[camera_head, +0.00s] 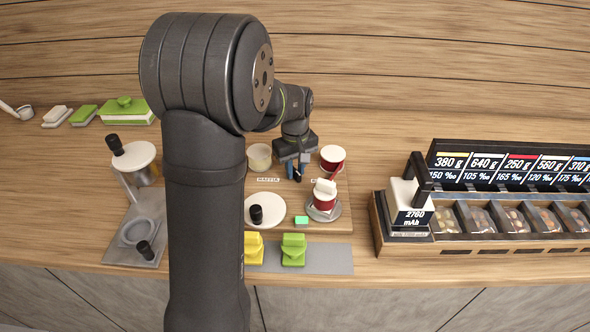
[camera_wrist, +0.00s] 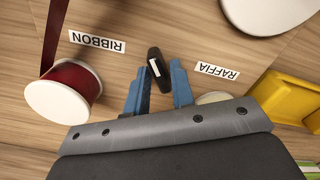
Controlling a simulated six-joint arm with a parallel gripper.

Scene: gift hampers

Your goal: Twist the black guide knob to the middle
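The black guide knob (camera_wrist: 154,55) is a slim bar with a white mark. In the wrist view it lies between the RIBBON label (camera_wrist: 97,42) and the RAFFIA label (camera_wrist: 217,70), with its long side slightly slanted. My gripper (camera_wrist: 160,72) is over it, its blue fingers one on each side of the knob, with a space between them. Whether either finger touches the knob is hard to tell. In the head view my gripper (camera_head: 298,168) points down at the board, and the fingers partly hide the knob.
A dark-red ribbon spool (camera_wrist: 64,92) stands close to my gripper on the ribbon side. A second red spool on a round stand (camera_head: 325,200), a white disc (camera_head: 264,210) and yellow and green blocks (camera_head: 293,250) are nearer the front. A packed display crate (camera_head: 490,248) stands at right.

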